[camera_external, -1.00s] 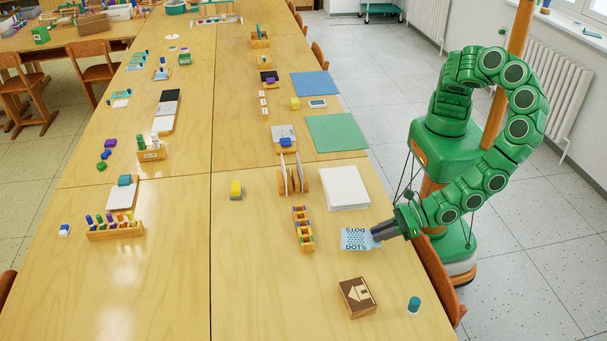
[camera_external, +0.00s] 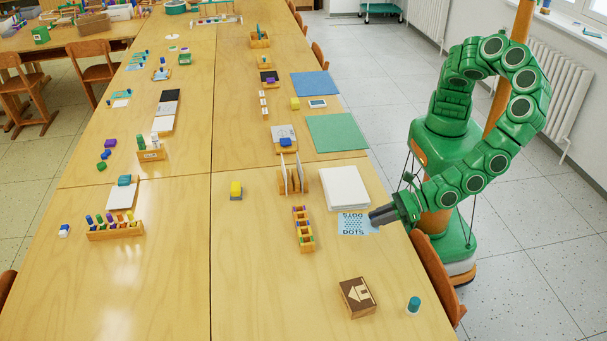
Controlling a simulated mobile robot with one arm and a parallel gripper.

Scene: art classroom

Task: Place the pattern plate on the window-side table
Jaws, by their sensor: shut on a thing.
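The pattern plate (camera_external: 354,224) is a thin light-blue card with dark dots and upside-down lettering. It is over the right-hand table (camera_external: 265,285), the one nearer the window, just below a stack of white paper. My gripper (camera_external: 376,217) reaches in from the right and is shut on the plate's right edge. The plate looks level and at or very close to the table top; I cannot tell whether it touches. The fingertips hide its right edge.
The white paper stack (camera_external: 344,188) is just above the plate. A wooden rack with coloured pieces (camera_external: 303,229) stands to its left. A brown box with a white arrow (camera_external: 357,297) and a teal-topped cylinder (camera_external: 413,305) stand nearer the front. A chair (camera_external: 438,275) is at the right edge.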

